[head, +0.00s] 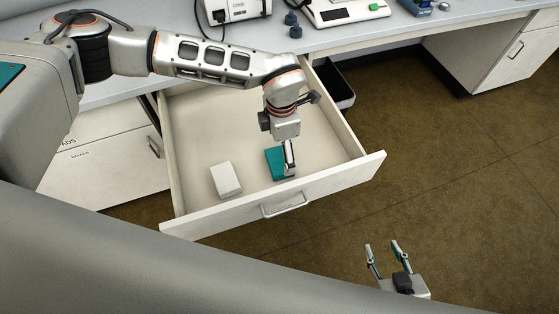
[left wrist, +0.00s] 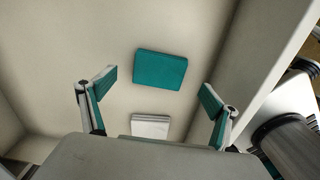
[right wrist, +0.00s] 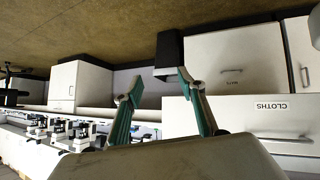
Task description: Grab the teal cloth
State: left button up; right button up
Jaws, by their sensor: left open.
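The teal cloth (head: 274,160) is a flat folded block lying on the floor of the open drawer, near its front panel. My left gripper (head: 288,168) reaches down into the drawer over the cloth and hides part of it in the head view. In the left wrist view the teal cloth (left wrist: 161,70) lies beyond and between the spread fingers of the left gripper (left wrist: 156,92), touched by neither. My right gripper (head: 383,245) is out over the floor at the lower right, its fingers apart and empty; it also shows in the right wrist view (right wrist: 160,80).
A white folded block (head: 226,180) lies left of the cloth in the drawer; it also shows in the left wrist view (left wrist: 150,126). The drawer's front panel (head: 340,177) and side walls surround the left gripper. The bench (head: 330,42) above carries instruments. The brown floor (head: 450,150) is clear.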

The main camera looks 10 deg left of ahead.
aim_at(279, 160)
pick_arm(q)
jog(key=f, duration=0.2)
jog(key=f+b, duration=0.1)
jog(key=f, duration=0.1)
jog(key=shift+s+a, duration=0.2)
jog(key=shift+s, duration=0.05)
jog(key=shift+w+f, duration=0.1)
jog(key=shift+f, duration=0.25)
jog(key=c, duration=1)
